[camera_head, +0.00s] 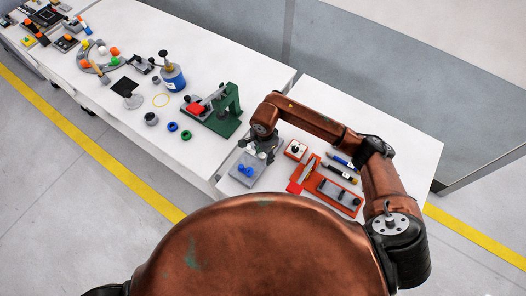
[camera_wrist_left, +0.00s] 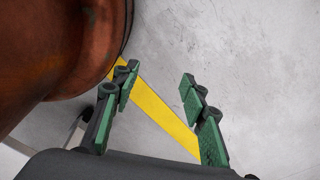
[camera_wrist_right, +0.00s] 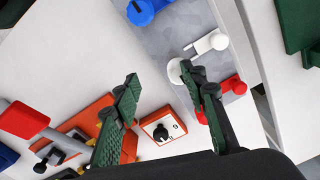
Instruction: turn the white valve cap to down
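The grey valve panel (camera_wrist_right: 182,22) carries a blue piece (camera_wrist_right: 140,12), white pieces and red pieces in the right wrist view. One white rounded piece (camera_wrist_right: 175,70) lies just beside the right fingertip; contact cannot be told. Another white knob (camera_wrist_right: 217,41) with a short stem is farther up and right. A red knob (camera_wrist_right: 237,85) sits below it. My right gripper (camera_wrist_right: 158,73) is open over the panel's edge, with nothing between its fingers. In the head view, the arm partly hides the panel (camera_head: 240,175). My left gripper (camera_wrist_left: 158,73) is open and empty above the floor.
An orange box with a black dial (camera_wrist_right: 162,130) stands close to the right gripper. An orange tray (camera_head: 338,197) lies to the right of the panel in the head view. A green press (camera_head: 222,112) stands on the table behind, to the left.

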